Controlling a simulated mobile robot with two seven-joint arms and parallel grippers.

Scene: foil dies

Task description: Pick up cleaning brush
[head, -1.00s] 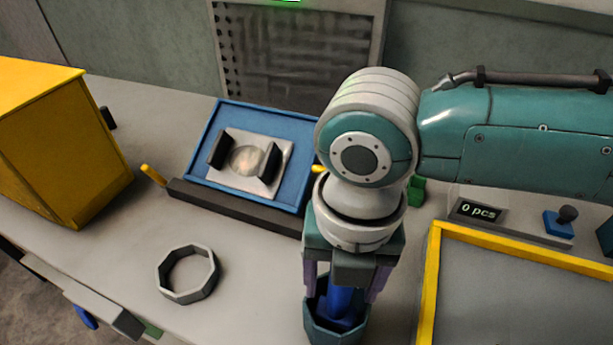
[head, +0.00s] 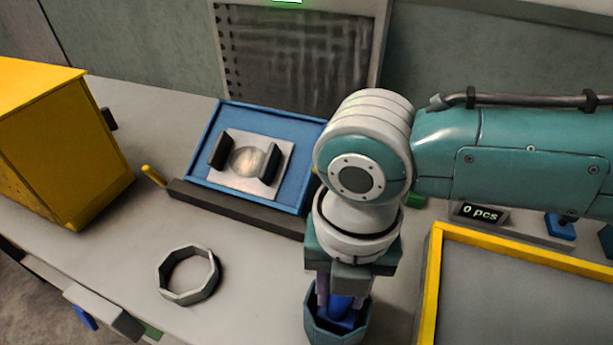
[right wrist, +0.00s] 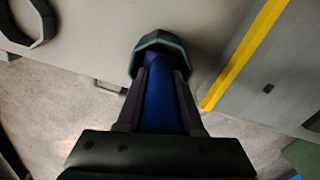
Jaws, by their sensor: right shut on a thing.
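The cleaning brush (head: 341,307) shows as a blue handle standing in a dark teal faceted cup (head: 335,331) near the table's front edge. Its lower end is hidden in the cup. My right gripper (head: 338,293) points down over the cup, its fingers on either side of the blue handle and shut on it. In the right wrist view the blue handle (right wrist: 163,103) runs between the two fingers (right wrist: 162,100) toward the cup (right wrist: 159,47). My left gripper is not in view.
A grey ring (head: 188,275) lies left of the cup. A blue tray (head: 300,150) with a metal plate and dark blocks stands behind. A yellow box (head: 60,150) is at the left. A yellow-edged bin (head: 433,280) is close on the right.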

